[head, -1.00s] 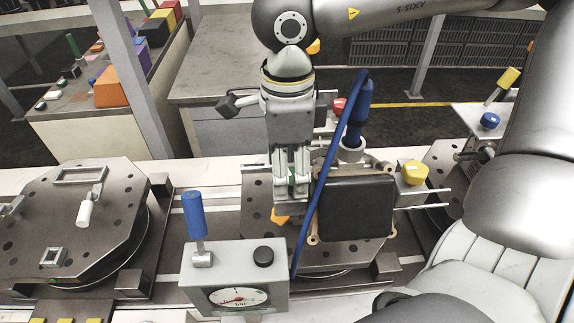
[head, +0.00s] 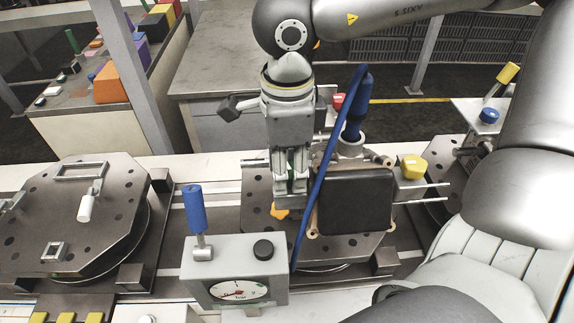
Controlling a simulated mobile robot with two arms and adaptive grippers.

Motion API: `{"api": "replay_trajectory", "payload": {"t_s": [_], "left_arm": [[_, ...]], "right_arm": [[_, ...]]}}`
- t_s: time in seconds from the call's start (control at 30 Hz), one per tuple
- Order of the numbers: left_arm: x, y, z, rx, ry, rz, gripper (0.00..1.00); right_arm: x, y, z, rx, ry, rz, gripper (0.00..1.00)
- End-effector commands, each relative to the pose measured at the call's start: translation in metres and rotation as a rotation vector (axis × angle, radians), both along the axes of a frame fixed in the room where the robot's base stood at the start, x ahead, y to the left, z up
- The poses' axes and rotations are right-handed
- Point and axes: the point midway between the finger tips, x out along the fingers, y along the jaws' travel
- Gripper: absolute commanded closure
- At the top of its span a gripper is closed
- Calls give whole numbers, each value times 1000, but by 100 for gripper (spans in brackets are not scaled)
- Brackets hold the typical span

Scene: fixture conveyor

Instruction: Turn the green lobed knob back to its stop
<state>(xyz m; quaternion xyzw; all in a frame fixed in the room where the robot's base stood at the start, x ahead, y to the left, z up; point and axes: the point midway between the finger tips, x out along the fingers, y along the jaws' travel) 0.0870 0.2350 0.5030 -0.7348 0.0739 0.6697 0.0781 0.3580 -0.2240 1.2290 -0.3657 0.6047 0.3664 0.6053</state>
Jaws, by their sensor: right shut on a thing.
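My right gripper (head: 291,192) points down over the middle turntable fixture (head: 257,222), left of a black square pad. Its fingers are shut on the green lobed knob, which they hide almost wholly, so its lobes and angle cannot be read. An orange piece (head: 280,212) shows just under the fingertips. My left gripper is not in view.
The black pad (head: 355,200) and a blue hose (head: 318,175) stand close right of the gripper. A gauge box (head: 222,268) with a blue-handled lever (head: 196,210) is in front. A yellow knob (head: 413,167) is to the right. Another turntable (head: 120,220) lies left.

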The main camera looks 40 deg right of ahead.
Motion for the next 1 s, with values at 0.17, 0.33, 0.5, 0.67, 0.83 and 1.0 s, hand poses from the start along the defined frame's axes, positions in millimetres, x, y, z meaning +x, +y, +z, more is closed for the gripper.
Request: {"api": "replay_trajectory", "payload": {"t_s": [0.17,0.33,0.5,0.67,0.83,1.0], "left_arm": [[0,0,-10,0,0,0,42],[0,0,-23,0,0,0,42],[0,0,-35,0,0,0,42],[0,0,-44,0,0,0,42],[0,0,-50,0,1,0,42],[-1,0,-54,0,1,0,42]], "right_arm": [[1,0,-2,-1,-4,59,88],[0,1,-3,-2,-6,171,88],[0,0,-3,-2,-5,306,88],[-1,1,-2,-2,-4,431,88],[-2,1,-1,-2,-3,541,88],[-2,1,0,-2,-3,619,88]]}}
